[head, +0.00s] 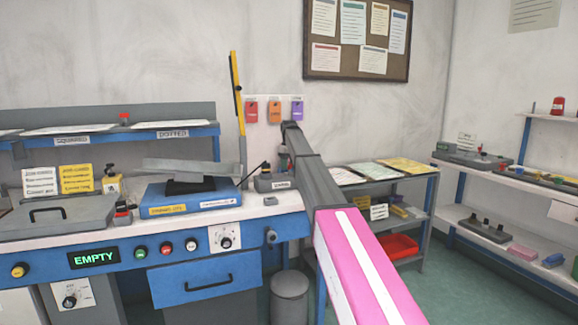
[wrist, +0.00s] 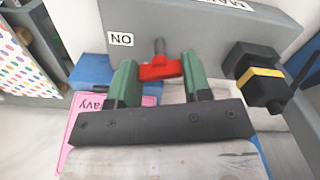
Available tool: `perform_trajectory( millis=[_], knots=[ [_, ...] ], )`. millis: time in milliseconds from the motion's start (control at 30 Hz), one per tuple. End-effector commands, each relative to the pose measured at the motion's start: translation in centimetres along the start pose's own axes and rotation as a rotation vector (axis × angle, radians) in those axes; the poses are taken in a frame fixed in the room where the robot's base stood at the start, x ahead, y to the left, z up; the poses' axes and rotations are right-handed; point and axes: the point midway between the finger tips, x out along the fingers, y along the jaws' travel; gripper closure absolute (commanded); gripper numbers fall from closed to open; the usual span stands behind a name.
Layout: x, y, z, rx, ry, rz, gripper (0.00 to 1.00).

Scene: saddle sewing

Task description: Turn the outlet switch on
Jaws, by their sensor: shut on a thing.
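The outlet switch is a red handle (wrist: 158,70) on a dark stem, set against a grey box (wrist: 205,28) in the wrist view. A white label (wrist: 121,39) reading ON is on the box beside the switch. My gripper (wrist: 161,76) has its two green fingers on either side of the red handle and is shut on it. In the head view my arm reaches to the back of the bench, beside a small grey box (head: 264,184).
A black plug-like part with a yellow band (wrist: 262,78) sticks out close to the right finger. A pink card (wrist: 85,105) lies at left. The bench holds a blue base (head: 190,195); coloured tags (head: 274,112) hang on the wall behind my arm.

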Motion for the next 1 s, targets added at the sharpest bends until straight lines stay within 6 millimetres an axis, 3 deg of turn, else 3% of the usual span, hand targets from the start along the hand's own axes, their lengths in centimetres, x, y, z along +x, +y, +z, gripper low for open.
perform_trajectory(
  millis=[433,1000],
  knots=[
    [-0.06,0.01,-0.03,0.268,0.001,0.0,0.79],
    [-0.06,0.0,-0.02,0.327,0.001,0.0,0.79]
  ],
)
